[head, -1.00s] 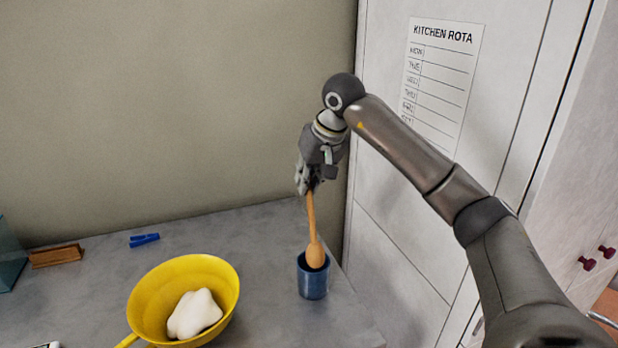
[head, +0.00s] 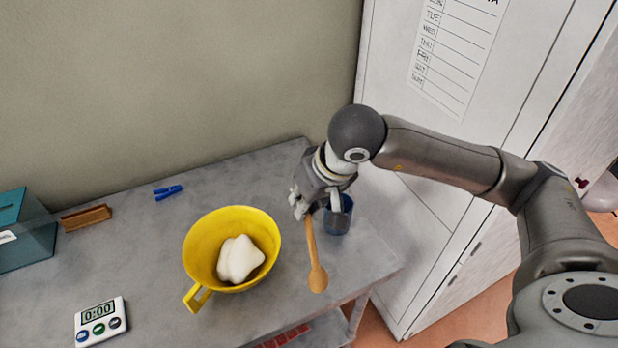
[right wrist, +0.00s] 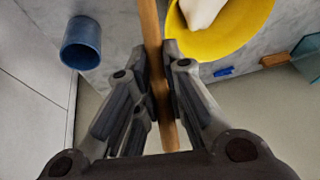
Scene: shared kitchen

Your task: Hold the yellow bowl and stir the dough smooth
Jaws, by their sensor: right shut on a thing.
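The yellow bowl (head: 203,236) stands on the counter with its handle pointing to the front left. A white lump of dough (head: 240,260) lies inside it. My right gripper (head: 302,206) is shut on the handle of a wooden spoon (head: 317,276), just right of the bowl. The spoon hangs with its head down, outside the bowl. In the right wrist view the fingers (right wrist: 163,85) close around the spoon handle (right wrist: 151,35), and the bowl (right wrist: 228,38) with part of the dough (right wrist: 200,10) shows beside it. My left gripper is not in view.
A blue cup (head: 338,222) stands behind the right gripper near the counter's right edge. A timer (head: 101,321) lies at front left. A blue clip (head: 167,192), a brown wooden block (head: 86,217) and a teal box (head: 22,228) are farther left. A tall white cabinet (head: 440,215) borders the right side.

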